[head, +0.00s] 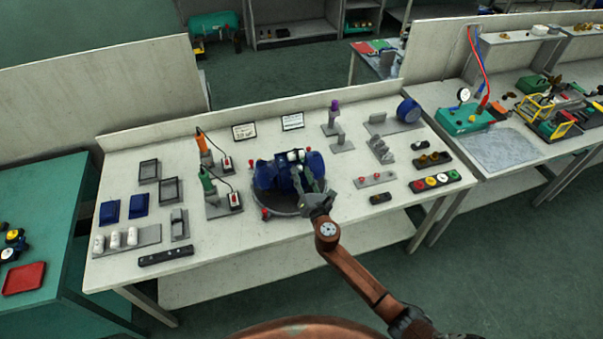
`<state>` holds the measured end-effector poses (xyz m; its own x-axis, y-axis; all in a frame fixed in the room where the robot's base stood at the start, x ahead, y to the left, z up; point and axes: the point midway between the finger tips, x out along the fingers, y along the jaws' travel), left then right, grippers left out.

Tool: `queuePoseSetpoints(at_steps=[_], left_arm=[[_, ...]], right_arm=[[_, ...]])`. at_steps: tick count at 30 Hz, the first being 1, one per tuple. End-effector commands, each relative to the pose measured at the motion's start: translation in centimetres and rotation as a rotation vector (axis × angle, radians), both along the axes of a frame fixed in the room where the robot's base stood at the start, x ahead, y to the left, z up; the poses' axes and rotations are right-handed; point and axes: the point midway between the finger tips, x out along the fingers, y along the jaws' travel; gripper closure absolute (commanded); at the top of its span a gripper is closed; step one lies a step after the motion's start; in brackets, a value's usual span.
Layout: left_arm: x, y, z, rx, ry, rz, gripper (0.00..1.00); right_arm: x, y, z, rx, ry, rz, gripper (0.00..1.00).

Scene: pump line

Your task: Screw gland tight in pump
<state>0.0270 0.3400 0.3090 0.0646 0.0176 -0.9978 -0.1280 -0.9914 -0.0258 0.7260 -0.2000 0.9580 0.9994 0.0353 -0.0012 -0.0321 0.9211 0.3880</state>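The blue pump (267,176) sits on a round dark turntable-like base (270,208) in the middle of the table. My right gripper (299,168) reaches over the pump's right side from the front, with its fingers at the pump. Pale rounded shapes show by the fingertips; I cannot tell whether they are finger pads or part of the pump. The gland cannot be made out; the gripper covers that side of the pump. Whether the fingers are closed on anything is too small to tell. My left gripper is not in view.
Orange and green-handled tools (208,185) stand left of the pump on holders. Blue trays (138,206) and white cylinders (115,240) lie further left. Grey fixtures (381,150) and a coloured-button strip (435,181) are at right. The table front before the pump is mostly clear.

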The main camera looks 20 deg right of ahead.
Motion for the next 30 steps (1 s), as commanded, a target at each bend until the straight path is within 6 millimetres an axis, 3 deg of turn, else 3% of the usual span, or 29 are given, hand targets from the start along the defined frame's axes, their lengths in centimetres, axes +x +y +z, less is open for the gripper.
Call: queuePoseSetpoints(at_steps=[3, 12, 21, 30], left_arm=[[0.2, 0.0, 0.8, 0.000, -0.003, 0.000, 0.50], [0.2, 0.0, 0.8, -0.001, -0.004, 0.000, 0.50], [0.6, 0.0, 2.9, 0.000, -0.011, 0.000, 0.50], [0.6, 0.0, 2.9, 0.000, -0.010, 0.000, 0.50]], right_arm=[[0.0, 0.0, 0.3, -0.093, -0.004, 0.000, 0.71], [0.0, 0.0, 0.1, -0.117, -0.004, 0.000, 0.71], [0.0, 0.0, 0.3, -0.394, -0.015, -0.001, 0.71], [0.0, 0.0, 0.1, -0.410, -0.015, 0.000, 0.71]])
